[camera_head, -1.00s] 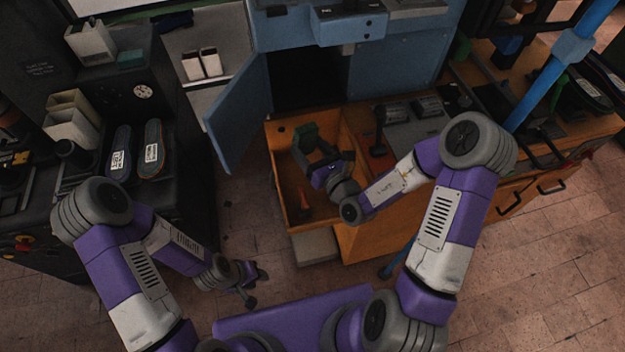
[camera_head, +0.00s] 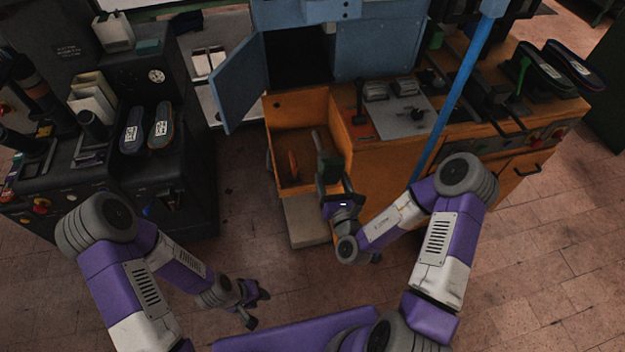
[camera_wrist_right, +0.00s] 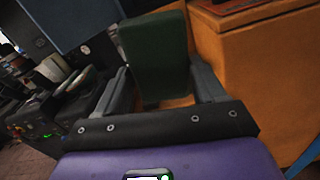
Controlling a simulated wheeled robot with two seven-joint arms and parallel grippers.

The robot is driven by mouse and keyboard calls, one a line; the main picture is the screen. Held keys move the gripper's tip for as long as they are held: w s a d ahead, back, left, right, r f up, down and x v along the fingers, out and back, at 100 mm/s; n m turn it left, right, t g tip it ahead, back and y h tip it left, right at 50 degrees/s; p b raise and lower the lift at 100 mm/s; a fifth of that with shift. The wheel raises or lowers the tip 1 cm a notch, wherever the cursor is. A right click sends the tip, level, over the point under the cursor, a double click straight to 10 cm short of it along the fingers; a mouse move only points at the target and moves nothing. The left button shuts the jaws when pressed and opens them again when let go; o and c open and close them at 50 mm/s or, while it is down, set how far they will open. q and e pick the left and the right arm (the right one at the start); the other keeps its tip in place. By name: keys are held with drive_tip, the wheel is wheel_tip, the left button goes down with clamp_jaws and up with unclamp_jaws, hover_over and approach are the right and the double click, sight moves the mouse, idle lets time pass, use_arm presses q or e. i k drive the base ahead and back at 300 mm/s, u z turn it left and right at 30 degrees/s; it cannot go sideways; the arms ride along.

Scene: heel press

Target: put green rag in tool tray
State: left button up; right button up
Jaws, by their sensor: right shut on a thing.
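The green rag (camera_wrist_right: 158,55) is a dark green, block-like piece between the fingers of my right gripper (camera_wrist_right: 160,92) in the right wrist view. In the head view my right gripper (camera_head: 327,160) holds the rag (camera_head: 329,173) by the right front part of an open orange drawer (camera_head: 290,108). An orange tool (camera_head: 293,165) lies in the drawer. I cannot tell for sure which thing is the tool tray. My left gripper (camera_head: 257,304) is open and empty, low over the floor at the front.
An open blue cabinet door (camera_head: 241,90) stands left of the drawer. A control panel with levers (camera_head: 400,110) is on the orange bench at right. Black machines with a pair of insoles (camera_head: 146,128) stand at left. Brick floor between is clear.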

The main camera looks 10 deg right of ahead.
sight(294, 146)
drive_tip(key=k, duration=0.3)
drive_tip(key=u, duration=2.85)
drive_tip(key=k, duration=1.15)
drive_tip(key=z, duration=1.8)
